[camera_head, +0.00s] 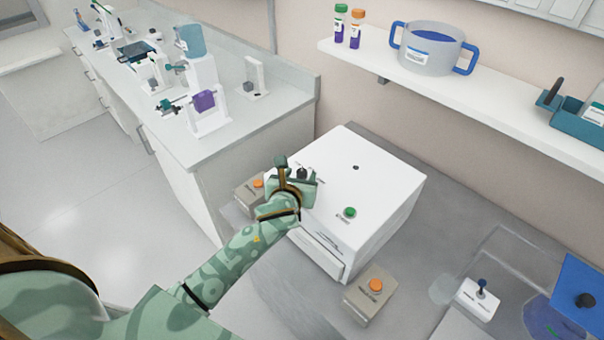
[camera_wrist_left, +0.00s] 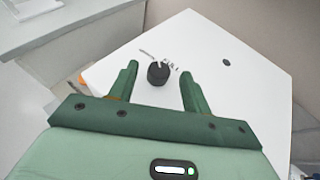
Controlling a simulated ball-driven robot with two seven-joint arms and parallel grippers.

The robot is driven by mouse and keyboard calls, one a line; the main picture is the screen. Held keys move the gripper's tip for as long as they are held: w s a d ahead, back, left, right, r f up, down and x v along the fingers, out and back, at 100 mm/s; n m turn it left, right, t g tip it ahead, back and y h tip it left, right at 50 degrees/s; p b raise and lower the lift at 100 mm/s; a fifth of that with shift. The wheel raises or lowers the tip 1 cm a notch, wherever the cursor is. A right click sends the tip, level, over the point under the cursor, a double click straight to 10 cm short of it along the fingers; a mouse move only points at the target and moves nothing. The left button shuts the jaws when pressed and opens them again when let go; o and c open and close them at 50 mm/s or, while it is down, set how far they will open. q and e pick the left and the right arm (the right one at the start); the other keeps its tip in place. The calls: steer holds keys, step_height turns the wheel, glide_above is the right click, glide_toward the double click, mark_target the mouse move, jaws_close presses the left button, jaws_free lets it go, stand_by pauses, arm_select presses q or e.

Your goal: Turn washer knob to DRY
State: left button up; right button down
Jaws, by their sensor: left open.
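The washer (camera_head: 375,185) is a white box on the grey counter, with a green button (camera_head: 349,212) on its top. Its black knob (camera_wrist_left: 158,73) stands on the white top in the left wrist view, with small dark lettering beside it that I cannot read. My left gripper (camera_head: 300,172) is over the washer's left part in the head view. In the left wrist view its green fingers (camera_wrist_left: 158,82) are open, one on each side of the knob, with gaps between. The knob is mostly hidden by the gripper in the head view. My right gripper is not in view.
Grey boxes with orange buttons stand left of the washer (camera_head: 257,184) and in front of it (camera_head: 375,286). A wall shelf (camera_head: 480,95) holds a blue-handled pot (camera_head: 430,50) above. A blue-lidded container (camera_head: 575,300) is at lower right.

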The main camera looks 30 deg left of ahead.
mark_target(301, 173)
arm_select(q)
steer(key=shift+x, duration=1.5)
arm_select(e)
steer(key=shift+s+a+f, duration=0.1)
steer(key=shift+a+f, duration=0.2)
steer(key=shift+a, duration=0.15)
